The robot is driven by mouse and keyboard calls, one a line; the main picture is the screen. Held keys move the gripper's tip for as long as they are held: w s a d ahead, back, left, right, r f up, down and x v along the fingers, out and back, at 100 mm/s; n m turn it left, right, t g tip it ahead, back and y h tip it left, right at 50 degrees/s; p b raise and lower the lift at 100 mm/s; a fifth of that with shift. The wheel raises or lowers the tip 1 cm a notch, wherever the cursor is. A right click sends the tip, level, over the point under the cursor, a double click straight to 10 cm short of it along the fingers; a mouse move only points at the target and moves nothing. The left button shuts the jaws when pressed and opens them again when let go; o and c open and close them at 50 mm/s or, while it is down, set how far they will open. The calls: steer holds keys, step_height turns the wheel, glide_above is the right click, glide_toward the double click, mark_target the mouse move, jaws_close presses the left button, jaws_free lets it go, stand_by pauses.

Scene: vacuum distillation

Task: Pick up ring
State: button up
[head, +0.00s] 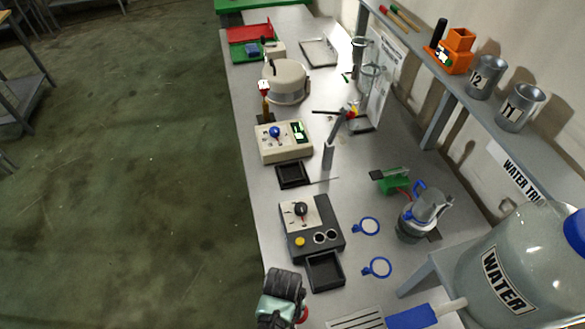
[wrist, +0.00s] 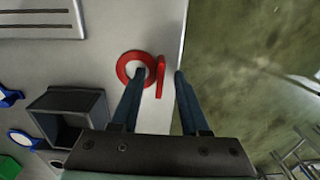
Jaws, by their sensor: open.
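A red ring (wrist: 122,68) lies on the bench near its edge in the wrist view, with an upright red tab (wrist: 161,88) at its right side. My gripper (wrist: 160,72) is open above it. Its left finger overlaps the middle of the ring, and the tab shows between the two fingers. I cannot tell how high the fingertips are above the bench. In the head view my gripper end (head: 283,290) is at the bottom, over the bench's left edge, and hides most of the red ring (head: 304,315). Two blue rings (head: 377,276) (head: 367,235) lie farther right on the bench.
A dark control box (head: 297,240) with an open black tray (head: 325,272) stands close to my gripper. A slotted plate (wrist: 45,17) lies nearby. A big water bottle (head: 500,270) stands at the right. Left of the bench edge is open floor.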

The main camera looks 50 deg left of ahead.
steer(key=shift+c, duration=0.3)
jaws_close()
stand_by(0.3)
